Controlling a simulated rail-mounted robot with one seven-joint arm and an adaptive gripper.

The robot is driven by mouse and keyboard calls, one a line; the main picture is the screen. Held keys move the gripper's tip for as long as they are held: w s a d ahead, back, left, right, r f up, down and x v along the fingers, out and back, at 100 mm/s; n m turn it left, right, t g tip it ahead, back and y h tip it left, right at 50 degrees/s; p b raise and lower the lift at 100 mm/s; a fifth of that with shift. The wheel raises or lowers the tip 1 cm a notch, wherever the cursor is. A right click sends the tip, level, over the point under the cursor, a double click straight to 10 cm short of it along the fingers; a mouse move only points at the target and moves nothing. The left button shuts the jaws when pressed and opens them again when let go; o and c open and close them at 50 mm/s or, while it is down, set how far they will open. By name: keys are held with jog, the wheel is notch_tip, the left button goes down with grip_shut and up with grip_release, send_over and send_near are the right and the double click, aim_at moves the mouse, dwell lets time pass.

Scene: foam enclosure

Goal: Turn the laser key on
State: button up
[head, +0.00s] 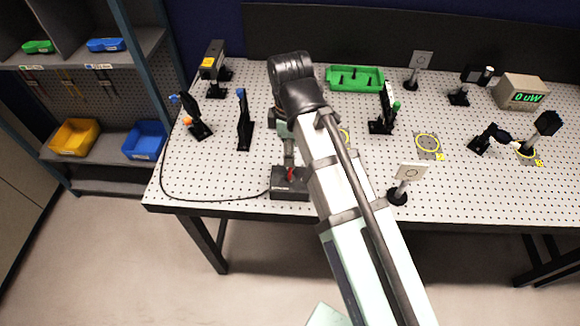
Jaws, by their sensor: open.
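A dark control box (289,190) sits near the front edge of the optical table. A small red key (290,174) stands on its top; its exact turn angle is too small to tell. My gripper (290,164) hangs from my arm just above the box, its fingers pointing down close to the key. It is open, and I cannot tell whether it touches the key. A black cable runs from the box along the table's left side toward the laser housing (212,65) with a yellow label. My arm hides the table just right of the box.
The perforated table (300,95) carries several optic mounts, including a black post mount (244,122) left of my gripper and a white target card (411,172) right of my arm. A green tray (345,76) and a power meter reading 0 uW (521,92) stand farther back.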

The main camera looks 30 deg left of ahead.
aim_at(290, 171)
jog(key=shift+f+p, duration=0.85)
jog(key=shift+f, duration=3.5)
grip_shut()
